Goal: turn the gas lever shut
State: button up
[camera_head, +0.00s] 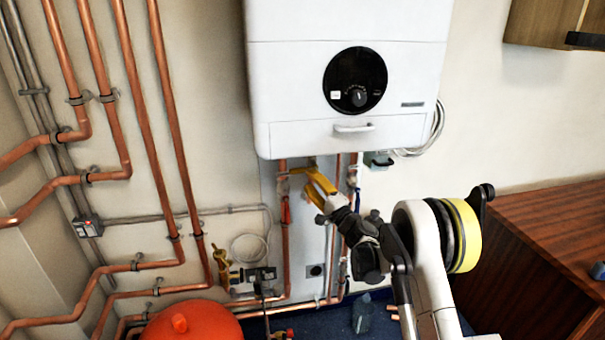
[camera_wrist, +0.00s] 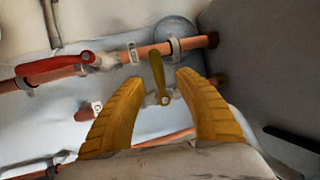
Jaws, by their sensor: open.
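A small yellow lever (camera_wrist: 157,72) stands between my gripper's two fingers in the wrist view. It runs nearly upright in that picture, its round pivot end (camera_wrist: 165,100) lower down. My gripper (camera_wrist: 160,78) has yellow ridged fingers, spread open, one on each side of the lever with a visible gap to each. In the head view, my gripper (camera_head: 309,179) is just below the white boiler, in front of the copper pipes. I cannot make out the yellow lever there, among the yellow fingers.
A red lever (camera_wrist: 55,66) lies along a copper pipe left of my fingers; a red handle (camera_head: 285,212) shows below the boiler (camera_head: 290,90). An orange-red vessel (camera_head: 195,325) stands low at left. A wooden cabinet (camera_head: 545,240) stands at right.

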jog(key=v, duration=0.5)
jog(key=shift+s+d+f, duration=0.1)
jog(key=shift+s+d, duration=0.1)
jog(key=shift+s, duration=0.15)
jog(key=s+a+r+n+g, duration=0.35)
jog(key=s+r, duration=0.25)
jog(key=r, duration=0.2)
jog(key=s+d+r+n+g+h, duration=0.2)
jog(key=s+r+n+g+h, duration=0.15)
jog(key=s, duration=0.95)
jog(key=s+d+f+n+g+h, duration=0.1)
jog(key=s+d, duration=0.3)
jog(key=s, duration=0.5)
jog(key=s+d+f+n+g+h, duration=0.1)
jog(key=s+d+f+h, duration=0.3)
jog(key=s, duration=0.5)
jog(key=s+d+f+n+g+h, duration=0.1)
jog(key=s+d+f+h, duration=0.1)
jog(key=s+d, duration=0.4)
jog(key=s+h, duration=0.1)
jog(key=s, duration=0.2)
jog(key=shift+s+d+f+n, duration=0.2)
jog(key=shift+s+d+n, duration=0.05)
jog(key=shift+s+n, duration=0.15)
